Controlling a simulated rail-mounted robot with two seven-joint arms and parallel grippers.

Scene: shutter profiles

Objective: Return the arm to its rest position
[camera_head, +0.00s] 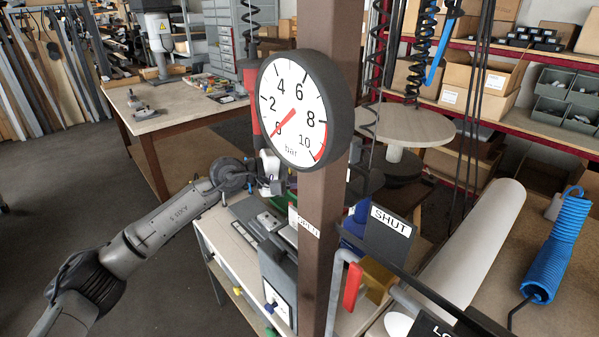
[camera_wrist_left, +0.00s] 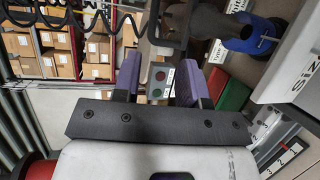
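My left arm (camera_head: 150,240) comes in from the left in the head view and reaches toward the brown post. Its gripper end (camera_head: 268,172) is small there and partly hidden behind the pressure gauge. In the left wrist view my left gripper (camera_wrist_left: 160,72) has its two purple-padded fingers apart. A small box with a green and a red button (camera_wrist_left: 158,82) shows in the gap beyond the fingers; nothing is visibly held. My right gripper is not in view.
The round pressure gauge (camera_head: 298,108) on the brown post (camera_head: 322,230) stands close to the gripper. Below is a crowded bench (camera_head: 228,245). A SHUT sign (camera_head: 390,222), white roll (camera_head: 478,240) and blue coiled hose (camera_head: 560,245) are at right. Floor (camera_head: 70,180) at left is clear.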

